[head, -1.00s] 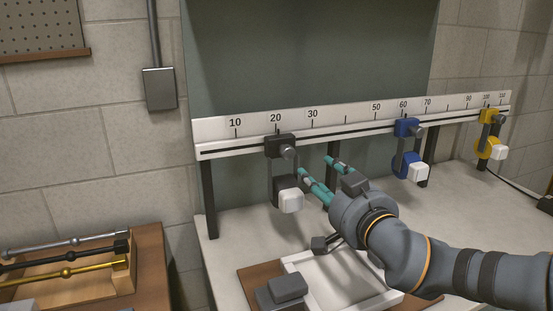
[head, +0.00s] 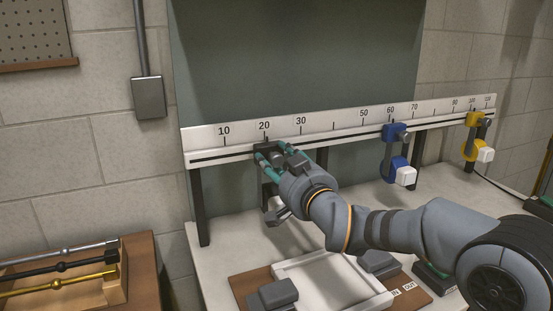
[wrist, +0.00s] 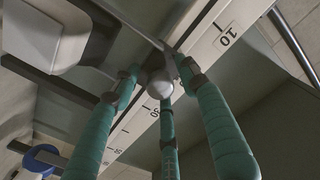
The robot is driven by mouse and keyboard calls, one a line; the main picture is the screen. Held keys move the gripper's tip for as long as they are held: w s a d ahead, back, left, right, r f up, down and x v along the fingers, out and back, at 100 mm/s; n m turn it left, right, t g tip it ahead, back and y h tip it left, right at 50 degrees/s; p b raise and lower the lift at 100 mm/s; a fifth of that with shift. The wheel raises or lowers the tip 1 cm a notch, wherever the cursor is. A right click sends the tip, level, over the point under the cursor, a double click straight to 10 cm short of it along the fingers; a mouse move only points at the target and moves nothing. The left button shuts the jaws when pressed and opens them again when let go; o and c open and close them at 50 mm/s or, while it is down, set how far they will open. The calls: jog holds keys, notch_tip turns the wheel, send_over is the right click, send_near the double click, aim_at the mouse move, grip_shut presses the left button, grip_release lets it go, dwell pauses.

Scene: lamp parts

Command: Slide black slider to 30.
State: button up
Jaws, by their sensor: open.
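The black slider (head: 264,148) sits on the white scale rail (head: 212,145) with its pointer at about the 20 mark. The 30 mark is a short way to its right. My gripper (head: 270,155) is at the front of the slider with its teal fingers open. In the wrist view, the fingers of my gripper (wrist: 158,75) stand around the slider's round silver knob (wrist: 160,84); I cannot tell whether they touch it. The slider's hanging lower part is mostly hidden behind my gripper.
A blue slider (head: 395,132) stands near 60 and a yellow slider (head: 474,119) near 100. The rail between the black and blue sliders is clear. Below on the bench (head: 212,262) lies a white tray (head: 335,308). Coloured rods (head: 60,267) lie in a wooden rack at left.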

jog(key=shift+c, duration=1.4)
jog(key=c, duration=0.8)
grip_shut()
